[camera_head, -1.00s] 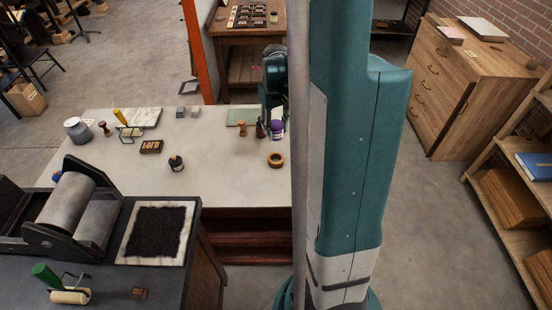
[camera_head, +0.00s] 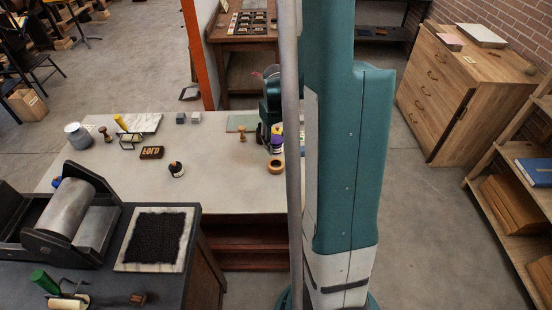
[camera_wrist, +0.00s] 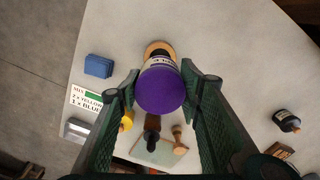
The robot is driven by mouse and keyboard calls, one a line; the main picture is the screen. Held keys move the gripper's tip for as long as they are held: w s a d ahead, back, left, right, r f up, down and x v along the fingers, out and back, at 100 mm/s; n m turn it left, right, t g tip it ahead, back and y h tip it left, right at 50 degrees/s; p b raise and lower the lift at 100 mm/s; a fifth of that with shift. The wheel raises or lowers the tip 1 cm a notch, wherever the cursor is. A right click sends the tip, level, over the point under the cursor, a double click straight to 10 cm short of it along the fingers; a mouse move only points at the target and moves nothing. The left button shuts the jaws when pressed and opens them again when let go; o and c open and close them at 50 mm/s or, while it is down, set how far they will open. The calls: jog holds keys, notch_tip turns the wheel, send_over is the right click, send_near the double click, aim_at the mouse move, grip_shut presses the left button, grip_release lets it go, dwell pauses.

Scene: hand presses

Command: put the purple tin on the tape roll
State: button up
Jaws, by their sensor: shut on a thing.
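The purple tin (camera_wrist: 160,90) is held between the two fingers of my gripper (camera_wrist: 161,86) in the wrist view, its round purple end facing the camera. In the head view the tin (camera_head: 277,131) shows just above the table, partly hidden behind my arm and a grey pole. The tape roll (camera_head: 276,167) is a brown-orange ring lying on the pale table below the tin. In the wrist view the roll (camera_wrist: 157,47) shows beyond the tin, which covers much of it. Whether tin and roll touch I cannot tell.
A dark bottle (camera_wrist: 287,120) and wooden stamps (camera_wrist: 179,140) stand on the table. A green mat (camera_wrist: 158,152), a blue block (camera_wrist: 98,66) and a card with writing (camera_wrist: 86,104) are near the gripper. The table's middle (camera_head: 215,180) is clear.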

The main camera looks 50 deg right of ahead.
aim_at(276, 139)
jog(key=shift+f, duration=1.9)
jog(key=shift+f, duration=0.1)
jog(key=shift+f, duration=1.95)
jog(key=shift+f+b, duration=0.2)
jog(key=shift+b, duration=0.3)
jog(key=o, duration=1)
jog(key=shift+r, duration=0.25)
jog(key=shift+r+p, duration=0.65)
jog(key=shift+r, duration=5.3)
